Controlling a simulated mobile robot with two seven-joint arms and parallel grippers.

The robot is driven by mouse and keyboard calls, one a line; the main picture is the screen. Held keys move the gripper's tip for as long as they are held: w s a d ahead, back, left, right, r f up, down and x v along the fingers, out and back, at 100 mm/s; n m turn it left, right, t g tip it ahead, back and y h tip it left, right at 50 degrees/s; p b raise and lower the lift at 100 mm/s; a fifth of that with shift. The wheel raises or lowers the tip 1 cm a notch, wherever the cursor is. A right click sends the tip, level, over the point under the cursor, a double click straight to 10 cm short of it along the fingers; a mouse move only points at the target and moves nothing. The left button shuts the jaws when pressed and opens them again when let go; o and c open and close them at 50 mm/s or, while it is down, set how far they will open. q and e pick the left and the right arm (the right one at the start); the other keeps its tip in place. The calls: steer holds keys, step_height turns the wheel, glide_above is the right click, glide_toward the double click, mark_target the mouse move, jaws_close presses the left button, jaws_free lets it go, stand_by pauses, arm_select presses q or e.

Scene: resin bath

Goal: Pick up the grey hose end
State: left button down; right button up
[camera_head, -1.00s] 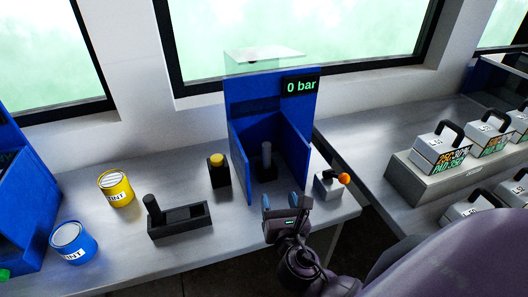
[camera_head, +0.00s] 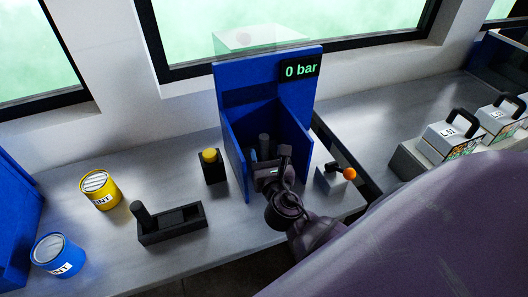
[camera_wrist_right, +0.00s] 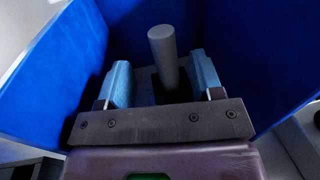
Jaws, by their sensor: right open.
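The grey hose end (camera_head: 264,142) is an upright grey cylinder standing inside the open-fronted blue booth (camera_head: 234,160). In the right wrist view the hose end (camera_wrist_right: 163,50) rises from a dark base, with its round top facing up. My right gripper (camera_head: 265,158) is at the booth's front opening, just before the hose end. Its two blue fingers (camera_wrist_right: 162,80) are open, one on each side of the cylinder's line, with gaps on both sides. My gripper hides the lower part of the hose end in the head view. My left gripper is not in view.
A "0 bar" display (camera_head: 300,70) is on the booth's back. A yellow button box (camera_head: 212,166) and a black tray (camera_head: 172,226) with a dark handle stand left of it. An orange-knobbed lever box (camera_head: 332,179) is close on the right. Paint cans (camera_head: 100,190) stand far left.

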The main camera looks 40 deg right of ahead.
mark_target(265, 144)
steer(key=x, duration=0.4)
steer(key=shift+d+r, duration=0.25)
steer(key=shift+r, duration=0.05)
steer(key=shift+w+d+f, duration=0.1)
steer(key=shift+w+d, duration=0.1)
steer(key=shift+w, duration=0.3)
steer(key=shift+c, duration=0.2)
jaws_close()
